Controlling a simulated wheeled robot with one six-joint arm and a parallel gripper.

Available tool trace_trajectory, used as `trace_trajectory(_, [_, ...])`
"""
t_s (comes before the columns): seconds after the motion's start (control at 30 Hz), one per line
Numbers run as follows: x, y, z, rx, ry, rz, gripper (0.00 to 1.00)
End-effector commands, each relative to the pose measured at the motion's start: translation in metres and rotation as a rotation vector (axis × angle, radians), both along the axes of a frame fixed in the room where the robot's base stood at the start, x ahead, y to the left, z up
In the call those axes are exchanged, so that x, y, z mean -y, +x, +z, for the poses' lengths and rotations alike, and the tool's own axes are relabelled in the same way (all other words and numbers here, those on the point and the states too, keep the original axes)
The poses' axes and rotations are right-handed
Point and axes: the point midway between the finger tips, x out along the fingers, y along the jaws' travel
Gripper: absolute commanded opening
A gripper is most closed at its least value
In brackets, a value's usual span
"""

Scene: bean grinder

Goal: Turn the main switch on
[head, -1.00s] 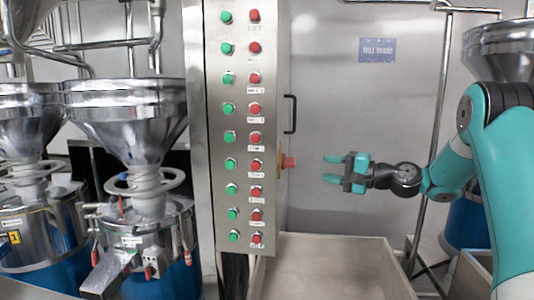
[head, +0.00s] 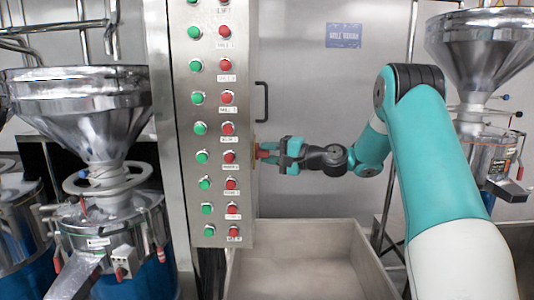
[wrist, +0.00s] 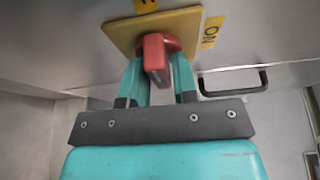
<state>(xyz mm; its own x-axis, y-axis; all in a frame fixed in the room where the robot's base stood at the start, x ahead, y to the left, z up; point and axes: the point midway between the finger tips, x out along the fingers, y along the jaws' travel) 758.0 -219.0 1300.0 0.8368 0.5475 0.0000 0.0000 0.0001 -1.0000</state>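The main switch (wrist: 154,56) is a red knob with a raised grip on a yellow plate (wrist: 122,36), mounted on the side of the steel control cabinet. In the wrist view the grip points down the picture, and an "ON" label (wrist: 211,32) is to the right of the plate. A label above is cut off. In the head view the red switch (head: 263,151) shows just left of my fingertips. My gripper (wrist: 158,78) is open, with one finger on each side of the red grip. I cannot tell whether either finger touches it.
The cabinet front (head: 215,125) has columns of green and red buttons. A steel bin (head: 300,232) is below my arm. Steel grinders with hoppers (head: 85,95) stand left and right.

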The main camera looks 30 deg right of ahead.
Motion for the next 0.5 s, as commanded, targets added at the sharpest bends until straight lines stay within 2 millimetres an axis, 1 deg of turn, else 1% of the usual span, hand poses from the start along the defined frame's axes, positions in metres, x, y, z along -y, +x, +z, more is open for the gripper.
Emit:
trace_trajectory(0.03, [-0.0003, 0.0001, 0.0, 0.0, 0.0, 0.001, 0.15])
trace_trajectory(0.1, [-0.0007, 0.0002, 0.0, 0.0, 0.0, 0.001, 0.0])
trace_trajectory(0.33, [-0.0024, 0.0006, 0.0008, -0.006, 0.004, 0.004, 0.0])
trace_trajectory(0.5, [-0.0035, 0.0007, 0.0036, -0.043, 0.029, 0.005, 0.0])
